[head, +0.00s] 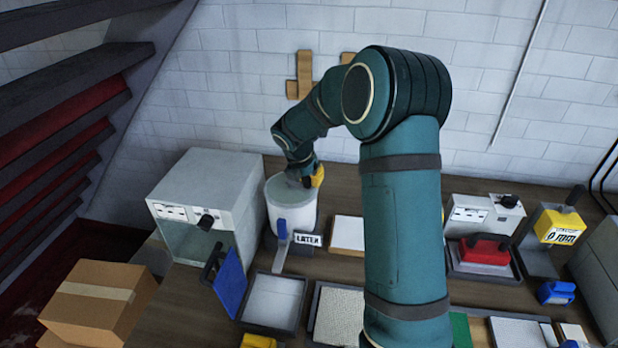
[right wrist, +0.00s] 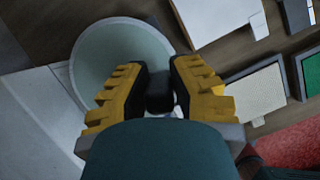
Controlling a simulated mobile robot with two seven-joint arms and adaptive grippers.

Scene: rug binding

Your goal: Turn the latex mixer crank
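The latex mixer is a white round tub (head: 290,212) on the bench, with a grey top and a label reading "LATEX". A blue lever (head: 282,233) is on its front. My right gripper (head: 316,176) is over the tub's right rim, its yellow finger pointing down. In the right wrist view the round tub top (right wrist: 110,55) lies under the fingers. A dark crank knob (right wrist: 160,92) sits between the two yellow fingers of my right gripper (right wrist: 160,72), and the pads appear closed against it. The rest of the crank is mostly hidden. My left gripper is not in view.
A grey machine (head: 205,190) with a blue flap (head: 230,283) stands left of the tub. Trays (head: 272,302) lie in front. A red-handled press (head: 484,250) and a yellow dispenser (head: 557,228) stand at right. Cardboard boxes (head: 95,300) are at lower left.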

